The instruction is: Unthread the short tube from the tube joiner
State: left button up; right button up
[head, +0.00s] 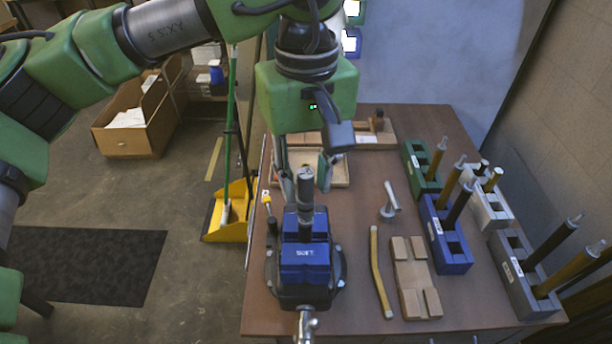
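A blue vise (305,262) stands on the table and grips an upright dark grey tube assembly. The upper part, which looks like the short tube (305,190), rises above the jaws. A collar-like section just below it looks like the tube joiner (306,217); the seam between them is too small to make out. My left gripper (306,186) points down over the vise, its two fingers apart. In the picture the tube's top lies between the fingertips; I cannot tell whether they touch it. My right gripper is not in view.
A yellow-handled screwdriver (267,203) is left of the vise. A metal piece (389,202), a tan bent bar (378,270) and a wooden block fixture (411,277) lie right. Green (421,171), blue (446,237), white (489,206) and grey (517,279) holders carry tubes.

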pick_arm(q)
jog(key=m, duration=0.7)
jog(key=m+b, duration=0.1)
jog(key=m, duration=0.6)
grip_shut()
jog(key=n+b, duration=0.1)
jog(key=n, duration=0.2)
jog(key=shift+f, duration=0.1)
jog(key=n+b, duration=0.1)
jog(key=n, duration=0.3)
